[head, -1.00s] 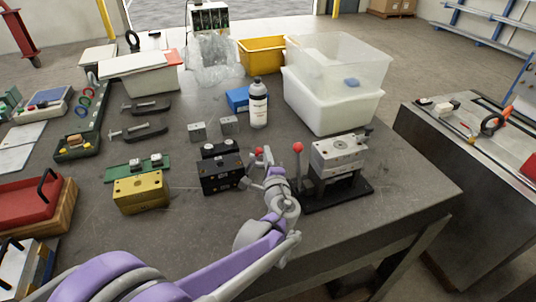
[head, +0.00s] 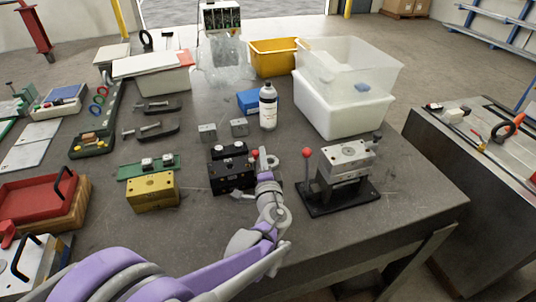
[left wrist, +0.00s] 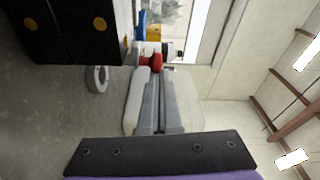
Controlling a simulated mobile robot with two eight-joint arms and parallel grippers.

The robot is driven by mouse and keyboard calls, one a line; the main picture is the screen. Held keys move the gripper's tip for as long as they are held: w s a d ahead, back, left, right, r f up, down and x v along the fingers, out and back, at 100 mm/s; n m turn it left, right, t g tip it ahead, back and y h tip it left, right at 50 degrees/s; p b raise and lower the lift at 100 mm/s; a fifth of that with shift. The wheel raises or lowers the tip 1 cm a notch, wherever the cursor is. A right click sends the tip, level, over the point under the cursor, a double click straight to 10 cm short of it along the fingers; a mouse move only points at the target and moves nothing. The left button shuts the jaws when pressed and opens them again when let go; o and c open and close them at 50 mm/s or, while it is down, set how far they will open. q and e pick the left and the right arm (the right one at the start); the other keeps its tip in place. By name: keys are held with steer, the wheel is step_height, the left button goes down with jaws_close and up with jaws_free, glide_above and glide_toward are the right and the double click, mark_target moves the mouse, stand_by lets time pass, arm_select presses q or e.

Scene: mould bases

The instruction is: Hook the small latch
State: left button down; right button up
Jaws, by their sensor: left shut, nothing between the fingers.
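A black mould block (head: 230,178) stands near the middle of the table, with a red knob (head: 255,153) at its right end. A small grey metal part (head: 240,195) sits low at the block's right front; I cannot tell whether it is the latch. My left gripper (head: 270,162) is shut and empty, just right of the block and close to the knob. In the left wrist view the shut fingers (left wrist: 157,98) point towards the red knob (left wrist: 150,60); contact is unclear. The black block (left wrist: 70,30) and a grey round part (left wrist: 97,78) show left of them. My right gripper is out of view.
A fixture with a red-knobbed lever (head: 340,170) stands to the right, with a narrow gap to my gripper. A yellow block (head: 152,192) lies to the left. A white bottle (head: 268,107), grey cubes (head: 208,133) and plastic bins (head: 340,105) stand behind.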

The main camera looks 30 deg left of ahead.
arm_select(q)
steer(key=shift+s+a+r, duration=0.1)
steer(key=shift+s+a, duration=0.15)
steer(key=shift+s, duration=0.05)
steer(key=shift+s+d, duration=0.1)
stand_by(0.5)
